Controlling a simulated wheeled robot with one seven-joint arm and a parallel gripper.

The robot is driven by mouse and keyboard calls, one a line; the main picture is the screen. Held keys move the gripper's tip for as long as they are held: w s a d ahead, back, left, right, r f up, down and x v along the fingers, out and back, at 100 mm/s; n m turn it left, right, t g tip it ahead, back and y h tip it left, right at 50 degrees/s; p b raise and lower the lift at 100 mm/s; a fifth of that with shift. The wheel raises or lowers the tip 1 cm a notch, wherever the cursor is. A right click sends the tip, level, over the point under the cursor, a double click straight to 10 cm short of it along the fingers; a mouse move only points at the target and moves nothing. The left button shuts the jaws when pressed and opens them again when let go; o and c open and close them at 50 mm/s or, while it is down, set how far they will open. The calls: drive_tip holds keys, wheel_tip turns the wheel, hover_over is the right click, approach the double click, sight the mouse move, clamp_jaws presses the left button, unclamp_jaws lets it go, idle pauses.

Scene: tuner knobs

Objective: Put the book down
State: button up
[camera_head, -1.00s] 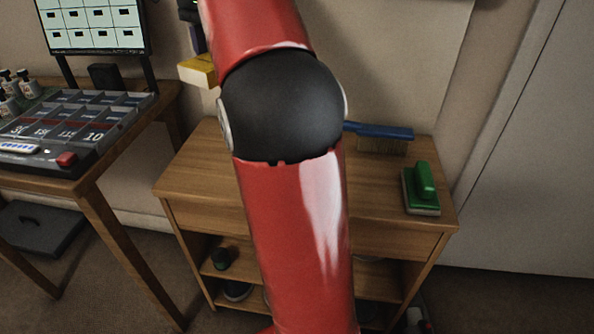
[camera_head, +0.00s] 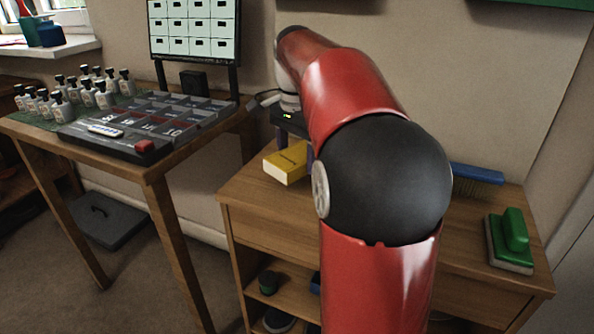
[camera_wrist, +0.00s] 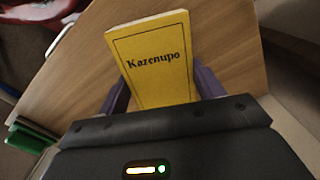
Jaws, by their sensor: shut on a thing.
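In the wrist view the book (camera_wrist: 154,62) lies cover up between the two purple fingers of my gripper (camera_wrist: 160,88). My gripper is shut on its sides. In the head view the gripper (camera_head: 295,150) is partly hidden behind my red arm. The book is at or just above the cabinet top; I cannot tell whether it touches the wood.
A green scrubbing block (camera_head: 511,240) and a blue brush (camera_head: 477,173) lie at the cabinet's right side. A desk on the left holds a sorting tray (camera_head: 150,125), several bottles (camera_head: 82,90) and a screen (camera_head: 195,28). The cabinet's front left top is clear.

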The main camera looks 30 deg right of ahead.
sight(297, 154)
drive_tip(key=shift+f+b, duration=0.35)
drive_tip(key=shift+f, duration=1.35)
drive_tip(key=shift+f, duration=0.2)
drive_tip(key=o, duration=1.1)
wheel_tip(297, 154, up, 12)
drive_tip(key=p, duration=0.3)
drive_tip(key=shift+f+p, duration=0.1)
drive_tip(key=shift+p, duration=0.3)
drive_tip(key=shift+r, duration=0.3)
drive_tip(key=shift+a, duration=0.1)
